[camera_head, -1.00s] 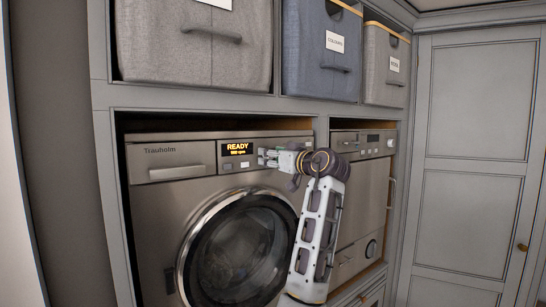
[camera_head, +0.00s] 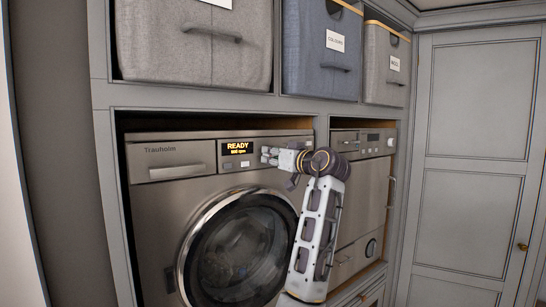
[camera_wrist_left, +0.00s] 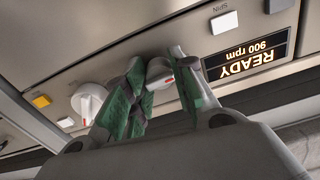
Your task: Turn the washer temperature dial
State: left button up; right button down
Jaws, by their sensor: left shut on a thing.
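The washer (camera_head: 150,225) stands in the left bay, with its control panel along the top edge. My left gripper (camera_head: 270,155) is at the panel, just right of the display, and covers what lies behind it in the head view. In the left wrist view, which looks at the panel upside down, the green-padded fingers of my left gripper (camera_wrist_left: 160,95) are closed around a round pale dial (camera_wrist_left: 158,72) with a small red mark. A second white dial (camera_wrist_left: 88,101) sits beside the fingers, clear of them. No label shows on the held dial. My right gripper is out of view.
The lit display (camera_head: 238,148) reads READY. A white SPIN button (camera_wrist_left: 224,22) and a yellow button (camera_wrist_left: 41,101) are on the panel. A second appliance (camera_head: 362,200) stands to the right. Fabric bins (camera_head: 322,60) fill the shelf above.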

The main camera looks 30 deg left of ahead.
pick_arm(q)
jog(key=shift+m+p, duration=0.55)
jog(key=shift+m, duration=8.85)
jog(key=o, duration=1.1)
jog(key=shift+c, duration=0.2)
jog(key=v, duration=1.2)
